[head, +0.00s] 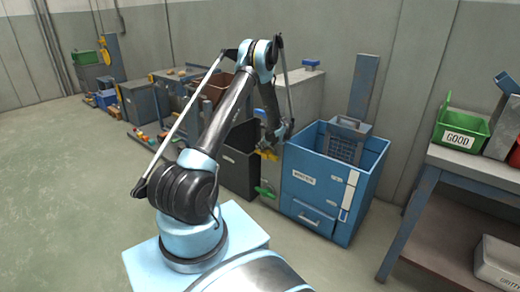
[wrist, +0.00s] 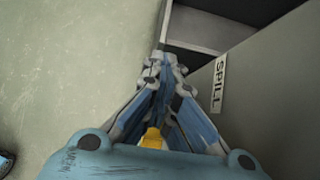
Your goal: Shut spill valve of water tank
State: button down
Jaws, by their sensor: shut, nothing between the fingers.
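My gripper (wrist: 160,66) is shut and empty in the wrist view, its fingertips together beside a grey wall with a white SPILL label (wrist: 219,84). A yellow part (wrist: 152,138) shows low between the finger links. In the head view my gripper (head: 281,131) is in front of a grey tank (head: 302,92) with a blue piece on top. A yellow part (head: 268,154) sits just below the gripper, and a green handle (head: 264,190) is lower down. I cannot tell which part is the spill valve, its position, or whether the gripper touches it.
A blue tank (head: 309,205) with a drawer stands right of the grey tank, and a dark open bin (head: 238,165) stands left. A workbench (head: 470,166) with a green GOOD bin (head: 462,130) is at right. The floor (head: 60,190) at left is clear.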

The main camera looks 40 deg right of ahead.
jog(key=shift+s, duration=0.1)
jog(key=v, duration=0.3)
jog(key=shift+s+d, duration=0.15)
jog(key=shift+s, duration=0.1)
jog(key=s, duration=0.3)
jog(key=s+d, duration=0.1)
jog(key=s, duration=0.3)
jog(key=s+d, duration=0.1)
jog(key=s, duration=0.3)
jog(key=shift+d, duration=0.2)
